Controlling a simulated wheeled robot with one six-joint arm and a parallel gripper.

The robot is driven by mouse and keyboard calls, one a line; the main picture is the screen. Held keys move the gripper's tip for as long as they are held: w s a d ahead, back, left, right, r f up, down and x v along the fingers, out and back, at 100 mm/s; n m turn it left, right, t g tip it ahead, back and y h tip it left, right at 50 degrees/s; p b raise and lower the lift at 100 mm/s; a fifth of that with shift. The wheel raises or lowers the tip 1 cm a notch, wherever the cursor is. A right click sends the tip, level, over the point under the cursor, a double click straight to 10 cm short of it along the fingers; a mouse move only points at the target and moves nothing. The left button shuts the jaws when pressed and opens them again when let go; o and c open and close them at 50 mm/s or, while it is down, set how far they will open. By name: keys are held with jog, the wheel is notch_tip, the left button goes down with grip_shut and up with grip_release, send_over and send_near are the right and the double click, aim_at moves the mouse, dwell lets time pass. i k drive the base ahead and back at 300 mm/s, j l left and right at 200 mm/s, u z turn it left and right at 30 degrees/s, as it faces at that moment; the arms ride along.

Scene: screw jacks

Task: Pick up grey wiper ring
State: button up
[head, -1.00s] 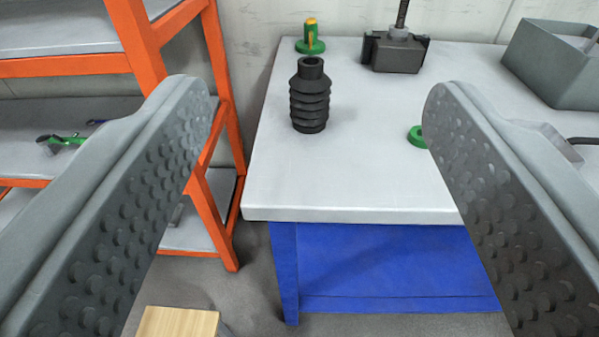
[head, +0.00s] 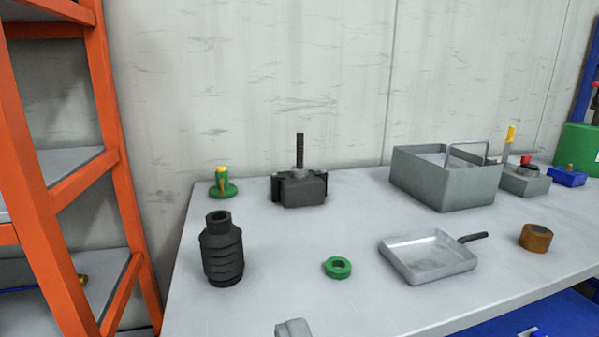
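I see no loose grey ring that I can name for certain. A small grey collar (head: 298,173) sits around the foot of the threaded screw on the dark jack housing (head: 303,189), at the back of the table. It may be the wiper ring; it is too small to tell. A green ring (head: 338,267) lies flat near the table's middle. Only a small grey tip that seems to be my gripper (head: 293,328) shows at the bottom edge, in front of the green ring. The rest of the gripper is out of frame, and no held thing shows.
A black ribbed bellows (head: 222,252) stands at left on the table (head: 230,310), with a green flanged part (head: 221,184) behind it. A shallow metal pan (head: 428,256), a brown roll (head: 535,238) and a grey bin (head: 447,185) stand right. Orange shelving (head: 119,165) borders the left.

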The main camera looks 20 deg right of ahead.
aim_at(298, 172)
jog(key=i+l, duration=0.45)
jog(key=l, duration=0.15)
jog(key=i+l, duration=0.4)
jog(key=l, duration=0.15)
